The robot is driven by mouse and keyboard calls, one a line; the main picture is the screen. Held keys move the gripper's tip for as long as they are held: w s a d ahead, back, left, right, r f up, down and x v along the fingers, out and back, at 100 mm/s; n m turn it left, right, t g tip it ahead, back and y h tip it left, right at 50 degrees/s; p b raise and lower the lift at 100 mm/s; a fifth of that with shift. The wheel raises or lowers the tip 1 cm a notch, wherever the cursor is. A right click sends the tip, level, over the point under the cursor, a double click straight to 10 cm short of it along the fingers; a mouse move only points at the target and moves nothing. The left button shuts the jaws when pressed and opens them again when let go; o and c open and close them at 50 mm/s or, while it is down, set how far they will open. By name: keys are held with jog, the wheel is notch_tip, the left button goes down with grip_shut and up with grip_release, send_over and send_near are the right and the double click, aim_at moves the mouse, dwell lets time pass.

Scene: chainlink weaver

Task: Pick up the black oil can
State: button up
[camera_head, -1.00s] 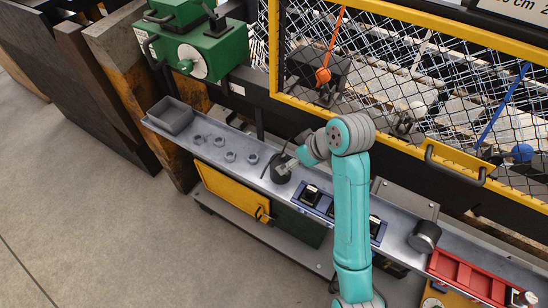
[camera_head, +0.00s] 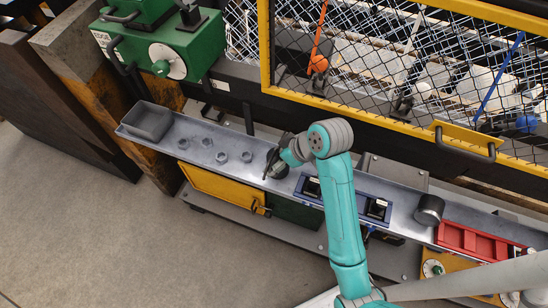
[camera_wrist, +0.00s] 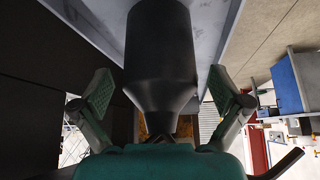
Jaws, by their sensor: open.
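The black oil can (camera_wrist: 160,50) fills the middle of the wrist view, its tapered neck pointing toward my palm. My gripper (camera_wrist: 162,95) is open, with one green-padded finger on each side of the can and visible gaps between pads and can. In the head view, the can (camera_head: 281,171) is a small dark shape on the metal shelf, partly hidden by my gripper (camera_head: 275,160). I cannot tell the can's full outline there.
The long metal shelf (camera_head: 395,197) also bears a grey bin (camera_head: 148,121), several nuts, a blue tray (camera_head: 346,201) with black blocks, a dark cylinder (camera_head: 429,210) and a red tray (camera_head: 470,242). A yellow-framed mesh guard (camera_head: 370,99) stands behind.

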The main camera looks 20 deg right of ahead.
aim_at(280, 150)
jog(key=c, duration=1.5)
jog(key=shift+r, duration=0.75)
notch_tip(280, 150, up, 2)
jog(key=shift+r, duration=0.1)
jog(key=s+a, duration=1.2)
jog(key=shift+s+a, duration=0.35)
